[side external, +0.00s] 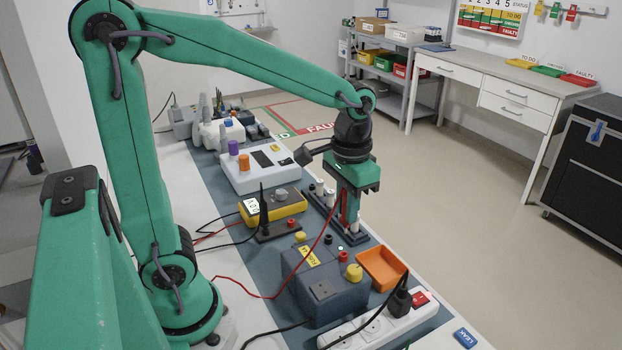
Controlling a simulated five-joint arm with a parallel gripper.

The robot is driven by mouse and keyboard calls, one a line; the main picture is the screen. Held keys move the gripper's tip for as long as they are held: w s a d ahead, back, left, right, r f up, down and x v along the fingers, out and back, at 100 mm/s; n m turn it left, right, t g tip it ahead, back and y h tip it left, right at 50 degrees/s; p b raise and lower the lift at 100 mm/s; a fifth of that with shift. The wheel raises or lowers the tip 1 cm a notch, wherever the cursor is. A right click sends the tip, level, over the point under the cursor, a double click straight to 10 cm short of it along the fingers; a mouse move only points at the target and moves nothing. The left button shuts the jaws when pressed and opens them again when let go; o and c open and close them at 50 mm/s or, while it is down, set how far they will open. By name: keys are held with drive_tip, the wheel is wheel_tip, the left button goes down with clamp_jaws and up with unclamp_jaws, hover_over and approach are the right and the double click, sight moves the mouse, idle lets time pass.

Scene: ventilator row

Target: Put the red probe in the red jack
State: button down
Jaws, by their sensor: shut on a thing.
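My gripper (349,218) points down above the right part of the bench and is shut on the red probe (344,206). Only a thin red strip of the probe shows between the fingers; its tip is hidden. A red lead runs from it down to the left across the bench. A grey box (322,298) with a yellow label stands below and in front of the gripper. A red jack (343,256) shows on its top, beside a yellow knob (355,272). The probe appears apart from this jack, behind it. Another small red spot (290,222) is on a black probe stand (280,232).
A black probe (263,208) stands upright near the yellow meter (272,207). An orange tray (382,267) and a white power strip (385,322) with a black plug lie at the front right. White cylinders stand in a dark rack (320,196) beside my gripper. Leads cross the bench.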

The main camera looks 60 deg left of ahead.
sight(346, 233)
drive_tip(key=shift+f, duration=2.5)
drive_tip(key=shift+f, duration=0.95)
idle(0.8)
drive_tip(key=c, duration=1.3)
unclamp_jaws()
drive_tip(key=shift+o, duration=0.2)
drive_tip(key=shift+r, duration=0.15)
drive_tip(key=shift+r, duration=3.75)
drive_tip(key=shift+s, duration=0.1)
